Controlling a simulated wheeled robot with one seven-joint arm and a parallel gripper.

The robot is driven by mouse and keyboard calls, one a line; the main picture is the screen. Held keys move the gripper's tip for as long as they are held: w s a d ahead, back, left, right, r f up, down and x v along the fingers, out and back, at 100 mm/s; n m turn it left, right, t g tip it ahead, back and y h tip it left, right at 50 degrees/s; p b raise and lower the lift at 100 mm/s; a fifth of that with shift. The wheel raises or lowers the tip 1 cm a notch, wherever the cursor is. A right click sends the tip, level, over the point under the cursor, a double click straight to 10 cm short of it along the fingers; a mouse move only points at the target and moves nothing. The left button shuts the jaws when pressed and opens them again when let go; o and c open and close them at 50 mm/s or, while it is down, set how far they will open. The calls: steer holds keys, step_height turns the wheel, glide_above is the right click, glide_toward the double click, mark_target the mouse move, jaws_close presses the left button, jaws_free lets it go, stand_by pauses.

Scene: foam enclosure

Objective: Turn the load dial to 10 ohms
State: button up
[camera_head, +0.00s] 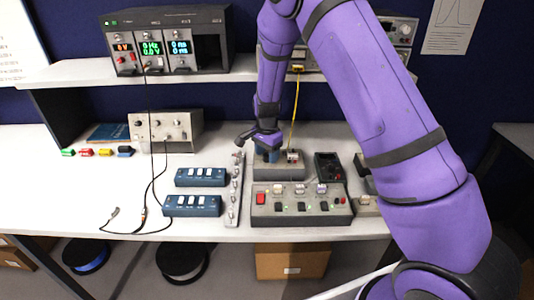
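A grey box (280,172) stands on the bench behind a wider grey panel. A blue part (268,155) shows on its top left, directly under my gripper; I cannot tell whether it is the load dial or part of my gripper. No ohm markings can be read. My gripper (265,147) points down over the box, at the end of my purple arm. Its fingertips are too small and hidden to show whether they are open, or whether they touch the dial.
The front panel (300,217) has a red switch and several small switches. A black meter (328,167) lies right of the box. A metal strip (235,195) and two blue switch boxes (192,205) lie to the left. A yellow cable (294,110) hangs behind. The bench's left front is mostly clear.

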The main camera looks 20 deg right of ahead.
step_height(320, 180, up, 11)
stand_by(0.8)
step_height(320, 180, up, 10)
steer(key=n+t+y, duration=0.1)
steer(key=n, duration=0.1)
glide_above(267, 155)
steer(key=s+d, duration=0.2)
steer(key=s, duration=0.4)
steer(key=s+d+r+n+t, duration=0.1)
steer(key=s+d+r+n, duration=0.25)
steer(key=s+r, duration=0.6)
steer(key=s+r+n+t, duration=0.1)
steer(key=s+r+n, duration=0.1)
steer(key=s, duration=0.9)
steer(key=s+d+r+n+t+h, duration=0.1)
steer(key=s+n, duration=0.4)
steer(key=s, duration=0.6)
steer(key=shift+d+r+t, duration=0.25)
steer(key=shift+r+t, duration=0.35)
steer(key=shift+r, duration=0.15)
steer(key=shift+w, duration=0.1)
